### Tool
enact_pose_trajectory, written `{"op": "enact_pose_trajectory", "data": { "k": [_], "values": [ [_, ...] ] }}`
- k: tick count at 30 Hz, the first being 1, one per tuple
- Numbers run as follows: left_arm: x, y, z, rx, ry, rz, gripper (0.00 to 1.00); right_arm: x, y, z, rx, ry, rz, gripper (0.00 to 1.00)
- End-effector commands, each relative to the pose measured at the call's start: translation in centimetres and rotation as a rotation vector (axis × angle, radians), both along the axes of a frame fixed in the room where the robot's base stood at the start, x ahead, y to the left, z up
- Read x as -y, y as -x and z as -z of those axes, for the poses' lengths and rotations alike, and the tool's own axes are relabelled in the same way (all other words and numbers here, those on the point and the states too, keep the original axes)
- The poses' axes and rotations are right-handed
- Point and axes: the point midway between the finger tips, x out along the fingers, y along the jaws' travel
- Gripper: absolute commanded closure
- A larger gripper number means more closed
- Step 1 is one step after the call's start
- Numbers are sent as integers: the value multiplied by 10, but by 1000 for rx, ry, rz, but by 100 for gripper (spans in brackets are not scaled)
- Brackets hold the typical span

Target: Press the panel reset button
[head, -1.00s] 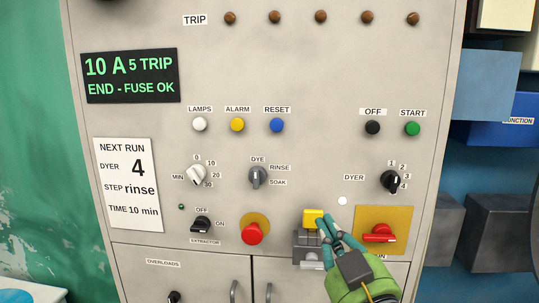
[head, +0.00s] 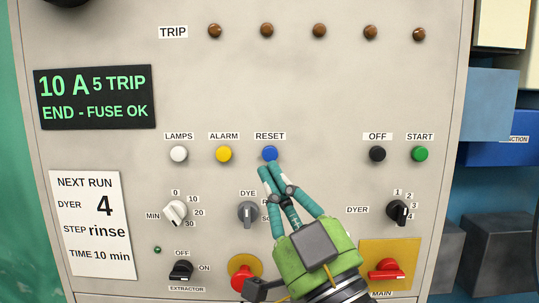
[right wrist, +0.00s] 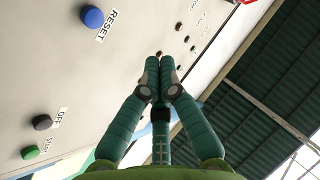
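The blue reset button (head: 270,153) sits under its RESET label on the grey panel, right of the yellow alarm button. My right gripper (head: 268,168) reaches up from below, its fingertips just under the button in the head view. In the right wrist view the fingers (right wrist: 160,62) are shut together with nothing between them. The reset button (right wrist: 92,17) stands apart from them there, up and to the left. The gripper covers part of the panel below the button. My left gripper is not in view.
The alarm button (head: 224,154) and lamps button (head: 179,154) are left of reset; the off (head: 377,154) and start (head: 420,154) buttons are right. The dye selector (head: 248,212) is close to the fingers. A red mushroom button (head: 240,279) is below, partly hidden.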

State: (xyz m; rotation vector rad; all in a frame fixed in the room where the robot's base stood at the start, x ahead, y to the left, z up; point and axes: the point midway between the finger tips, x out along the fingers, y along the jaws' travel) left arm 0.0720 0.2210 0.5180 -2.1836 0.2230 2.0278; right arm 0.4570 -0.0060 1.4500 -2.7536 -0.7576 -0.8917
Motion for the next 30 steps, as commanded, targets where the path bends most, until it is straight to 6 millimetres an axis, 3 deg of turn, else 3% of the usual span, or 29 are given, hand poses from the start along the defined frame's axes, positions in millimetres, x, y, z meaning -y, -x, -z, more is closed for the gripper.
{"op": "enact_pose_trajectory", "data": {
  "k": [18,30],
  "values": [
    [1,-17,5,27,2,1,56,1,-75,0,-1,0,2,100],
    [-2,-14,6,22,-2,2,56,1,-84,0,0,-1,1,100]
  ]
}}
